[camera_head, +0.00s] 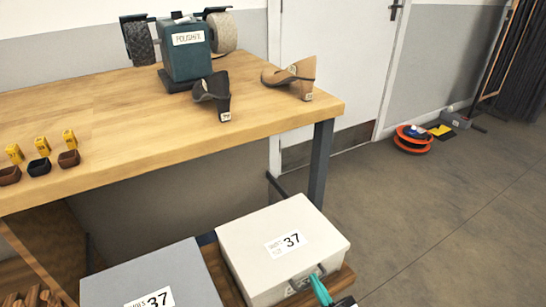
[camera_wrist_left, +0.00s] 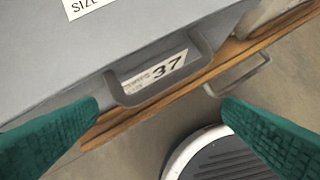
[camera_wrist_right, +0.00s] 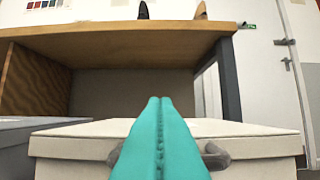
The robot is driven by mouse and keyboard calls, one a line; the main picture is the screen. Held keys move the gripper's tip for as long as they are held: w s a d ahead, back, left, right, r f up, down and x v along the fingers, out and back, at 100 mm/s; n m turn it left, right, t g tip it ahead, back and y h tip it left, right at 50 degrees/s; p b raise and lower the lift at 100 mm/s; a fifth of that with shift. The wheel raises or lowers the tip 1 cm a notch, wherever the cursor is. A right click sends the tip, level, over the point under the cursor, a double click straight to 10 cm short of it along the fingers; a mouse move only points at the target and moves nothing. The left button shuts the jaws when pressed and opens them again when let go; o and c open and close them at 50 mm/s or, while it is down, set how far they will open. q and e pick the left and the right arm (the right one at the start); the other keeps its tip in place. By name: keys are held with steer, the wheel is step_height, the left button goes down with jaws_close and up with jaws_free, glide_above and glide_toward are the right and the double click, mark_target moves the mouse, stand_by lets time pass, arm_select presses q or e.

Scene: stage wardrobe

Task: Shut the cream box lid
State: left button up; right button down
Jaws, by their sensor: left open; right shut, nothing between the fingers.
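The cream box (camera_head: 318,232) stands at the bottom centre of the head view, with a "37" label on its lid. Its lid lies level over the box and I see no clear gap under it. It also shows in the right wrist view (camera_wrist_right: 255,143), with a grey handle (camera_wrist_right: 215,156) on its front. My right gripper (camera_head: 317,283) is shut and empty, right at the front of the box by the handle; its teal fingers (camera_wrist_right: 160,105) hide the middle of the handle. My left gripper (camera_wrist_left: 162,105) is open and empty, its fingers either side of the grey box's handle (camera_wrist_left: 160,98).
The grey box (camera_head: 190,268), also marked 37, stands left of the cream one, on a wooden board (camera_wrist_left: 240,50). The workbench (camera_head: 120,110) behind carries a polishing machine (camera_head: 187,52), two shoe forms and small trays. Open floor (camera_head: 430,220) lies to the right.

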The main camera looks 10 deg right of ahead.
arm_select(q)
steer(key=w+d+r+t+h+b, duration=0.1)
steer(key=w+d+r+t, duration=0.1)
steer(key=w+r+t, duration=0.3)
steer(key=shift+w+d+b, duration=0.35)
steer(key=shift+w+b, duration=0.05)
steer(key=shift+w, duration=0.65)
arm_select(e)
steer(key=shift+s+f, duration=0.15)
steer(key=shift+f, duration=1.45)
